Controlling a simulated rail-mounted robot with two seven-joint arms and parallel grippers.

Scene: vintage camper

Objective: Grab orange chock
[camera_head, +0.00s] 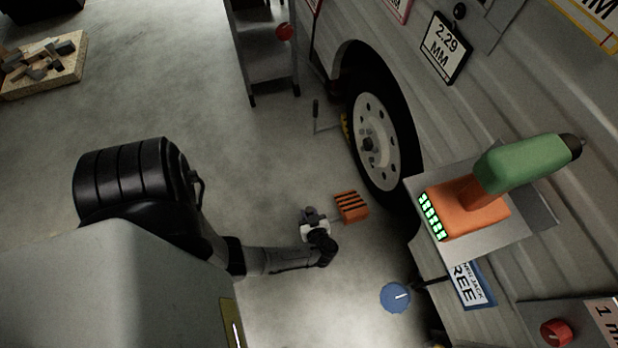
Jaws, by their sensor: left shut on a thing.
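The orange chock (351,206), with dark stripes across its top, is near the floor to the left of the camper wheel (376,142). My left gripper (333,219) reaches in from the left and is shut on the chock's near left side. The fingertips are small here, and their exact contact is hard to make out. I cannot tell whether the chock touches the floor. My right gripper is not in view.
An orange and green power tool (520,170) rests on a shelf at the right. A blue disc (395,298) is below the chock. A wooden board with blocks (40,85) lies at the far left. The floor between is clear.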

